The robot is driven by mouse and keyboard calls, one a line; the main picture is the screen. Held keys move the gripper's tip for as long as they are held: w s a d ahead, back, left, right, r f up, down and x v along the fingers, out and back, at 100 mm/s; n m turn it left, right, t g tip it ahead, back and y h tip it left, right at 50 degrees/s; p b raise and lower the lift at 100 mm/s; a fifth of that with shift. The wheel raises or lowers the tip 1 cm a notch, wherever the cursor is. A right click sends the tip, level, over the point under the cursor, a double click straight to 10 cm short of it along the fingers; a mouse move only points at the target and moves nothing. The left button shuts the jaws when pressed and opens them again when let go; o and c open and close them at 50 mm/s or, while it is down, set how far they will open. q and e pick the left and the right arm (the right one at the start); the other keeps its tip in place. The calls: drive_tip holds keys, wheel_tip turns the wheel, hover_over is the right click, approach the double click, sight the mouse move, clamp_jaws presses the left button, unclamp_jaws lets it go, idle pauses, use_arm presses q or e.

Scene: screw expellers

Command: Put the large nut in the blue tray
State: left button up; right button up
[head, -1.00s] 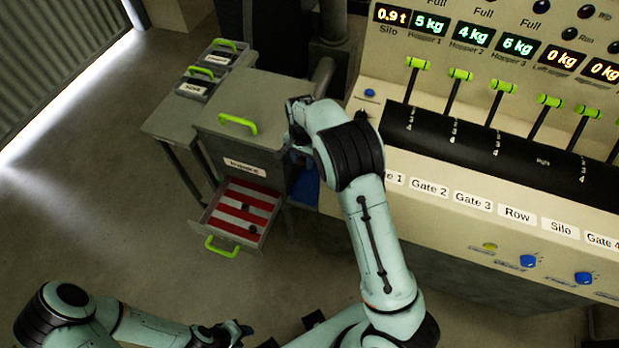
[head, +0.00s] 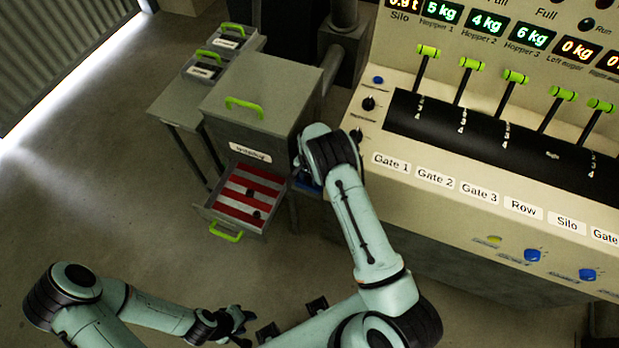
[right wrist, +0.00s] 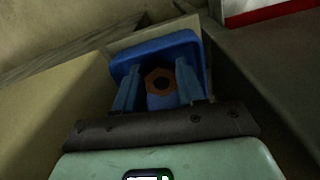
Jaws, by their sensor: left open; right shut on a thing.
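The large nut (right wrist: 159,81), a brown six-sided ring, sits between the fingers of my right gripper (right wrist: 158,88) in the right wrist view. That gripper is shut on it. The blue tray (right wrist: 190,46) lies behind and around the nut in that view; I cannot tell the remaining height between them. In the head view only a sliver of the blue tray (head: 308,186) shows beside the cabinet, and my right arm hides the nut and most of its gripper. My left gripper (head: 240,322) is open and empty above the floor at the bottom.
An open drawer (head: 226,213) with red and white stripes holds small dark pieces, left of the tray. The control panel (head: 450,215) with levers borders the right arm. Floor at left is clear.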

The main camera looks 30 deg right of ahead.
sight(309, 179)
drive_tip(key=shift+f, duration=0.4)
drive_tip(key=shift+f, duration=0.1)
drive_tip(key=o, duration=1)
drive_tip(key=shift+f, duration=0.1)
drive_tip(key=shift+o, duration=0.2)
wheel_tip(309, 179, up, 12)
drive_tip(key=shift+r, duration=0.25)
